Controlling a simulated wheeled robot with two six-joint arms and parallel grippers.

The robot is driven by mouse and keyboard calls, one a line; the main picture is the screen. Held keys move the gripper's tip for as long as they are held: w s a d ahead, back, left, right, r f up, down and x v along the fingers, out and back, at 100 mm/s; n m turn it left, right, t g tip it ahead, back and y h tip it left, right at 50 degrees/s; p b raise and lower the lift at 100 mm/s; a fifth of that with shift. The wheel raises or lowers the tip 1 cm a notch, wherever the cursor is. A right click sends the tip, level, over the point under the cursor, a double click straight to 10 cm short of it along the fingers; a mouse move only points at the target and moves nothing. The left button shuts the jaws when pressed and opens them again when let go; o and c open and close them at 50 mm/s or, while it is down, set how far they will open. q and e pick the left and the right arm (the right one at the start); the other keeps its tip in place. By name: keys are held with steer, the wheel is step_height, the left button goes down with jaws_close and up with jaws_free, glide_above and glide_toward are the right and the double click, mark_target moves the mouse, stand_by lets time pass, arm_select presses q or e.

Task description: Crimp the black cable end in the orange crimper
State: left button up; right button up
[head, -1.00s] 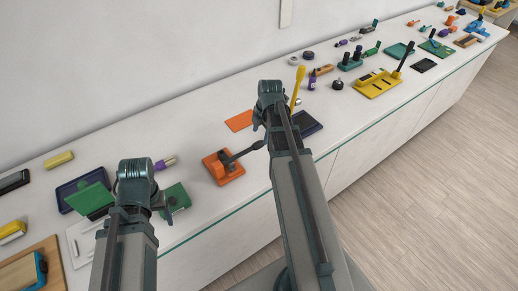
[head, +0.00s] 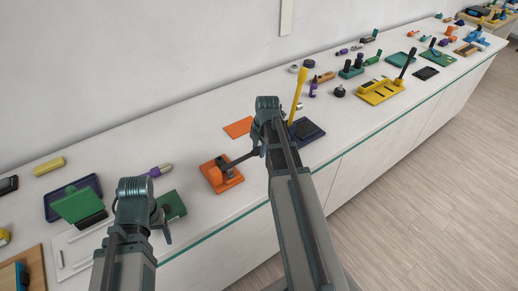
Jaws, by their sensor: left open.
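The orange crimper (head: 217,180) stands on the bench between my two arms, with its dark lever (head: 240,159) reaching right. My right gripper (head: 261,146) is at the far end of this lever and hides its tip. I cannot tell whether its fingers are open or touch the lever. My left gripper (head: 163,226) is open, left of the crimper, beside a green block (head: 173,204). My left arm hides part of the bench there. I cannot make out the black cable end.
An orange plate (head: 238,127) lies behind the crimper. A yellow upright tool (head: 299,95) and a dark blue tray (head: 311,132) are right of my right gripper. A purple and white piece (head: 158,170) lies behind my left gripper. The bench's front edge is close.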

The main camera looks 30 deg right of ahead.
jaws_close()
stand_by(1.1)
